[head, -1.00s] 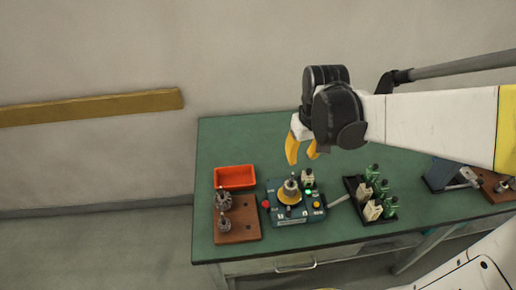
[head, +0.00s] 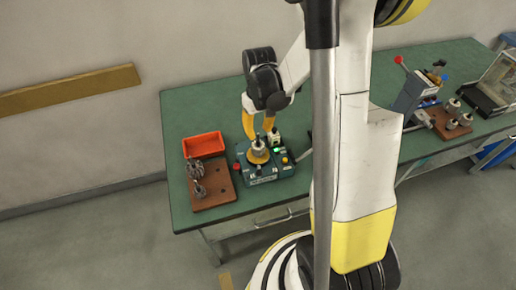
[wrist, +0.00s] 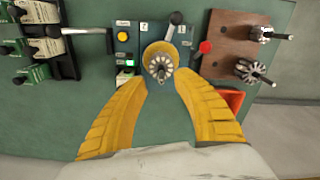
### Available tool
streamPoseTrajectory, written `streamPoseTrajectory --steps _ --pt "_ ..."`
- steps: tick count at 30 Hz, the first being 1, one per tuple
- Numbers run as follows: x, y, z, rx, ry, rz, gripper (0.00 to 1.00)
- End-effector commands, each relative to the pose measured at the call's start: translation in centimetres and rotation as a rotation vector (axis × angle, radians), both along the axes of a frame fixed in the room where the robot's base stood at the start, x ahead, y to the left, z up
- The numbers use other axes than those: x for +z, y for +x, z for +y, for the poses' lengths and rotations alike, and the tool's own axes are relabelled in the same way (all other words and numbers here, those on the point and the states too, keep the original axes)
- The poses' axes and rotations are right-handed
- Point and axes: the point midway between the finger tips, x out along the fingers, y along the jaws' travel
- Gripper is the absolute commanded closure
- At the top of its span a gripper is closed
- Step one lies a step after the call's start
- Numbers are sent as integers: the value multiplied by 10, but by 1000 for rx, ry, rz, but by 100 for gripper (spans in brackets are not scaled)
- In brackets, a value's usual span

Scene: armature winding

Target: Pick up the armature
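An armature (head: 259,147) stands upright on the yellow round seat of a teal tester box (head: 266,172). In the wrist view the same armature (wrist: 159,64) shows from above, with its slotted core and shaft, ahead of the fingertips. My gripper (head: 258,125) has yellow fingers and is just above and behind the armature in the head view. In the wrist view my gripper (wrist: 176,82) is open, its fingers spread to either side below the armature, with nothing between them. Two more armatures, one of them (head: 199,191) nearer the front, stand on a brown wooden block (head: 212,200).
An orange-red tray (head: 204,145) lies behind the wooden block. A black rack (wrist: 62,59) with white and green items stands beside the tester. A press-like device (head: 412,93) and more armatures (head: 452,107) are further right. My arm hides the table's middle.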

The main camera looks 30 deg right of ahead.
Motion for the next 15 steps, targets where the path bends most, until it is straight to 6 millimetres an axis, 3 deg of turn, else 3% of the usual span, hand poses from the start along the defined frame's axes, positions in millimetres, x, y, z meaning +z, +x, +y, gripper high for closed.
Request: streamPoseTrajectory --steps 1,5,13,14,15 --pt "-12 1 2 1 0 0 66" --pt "-27 1 2 0 0 0 66" --pt "-30 1 2 0 0 0 66" --pt "-30 1 2 0 0 0 67" --pt "-30 1 2 0 0 0 79"
